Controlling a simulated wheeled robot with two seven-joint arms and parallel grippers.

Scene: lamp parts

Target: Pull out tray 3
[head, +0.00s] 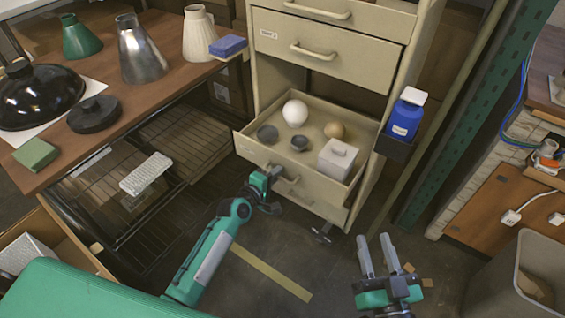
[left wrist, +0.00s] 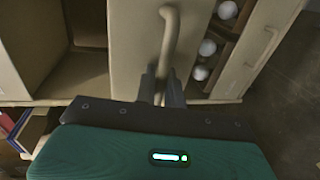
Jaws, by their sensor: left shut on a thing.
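A beige drawer cabinet (head: 388,100) stands at the centre of the head view. One tray (head: 243,143) is pulled out and holds a white ball, a tan ball, two dark cups and a white lidded box. My left gripper (head: 268,186) is at the left part of this tray's front. In the left wrist view its fingers (left wrist: 162,85) are shut on a curved drawer handle (left wrist: 168,30). The gripper partly hides the handle, and I cannot read a tray number there. My right gripper (head: 376,240) is open and empty, low at the right, apart from the cabinet.
A closed drawer (head: 330,50) is above the open tray. A blue bottle (head: 407,115) sits in a side holder on the cabinet. White bulbs (left wrist: 207,48) show in a neighbouring drawer. A workbench (head: 110,130) stands left, a grey bin (head: 490,285) right. Floor before the cabinet is mostly clear.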

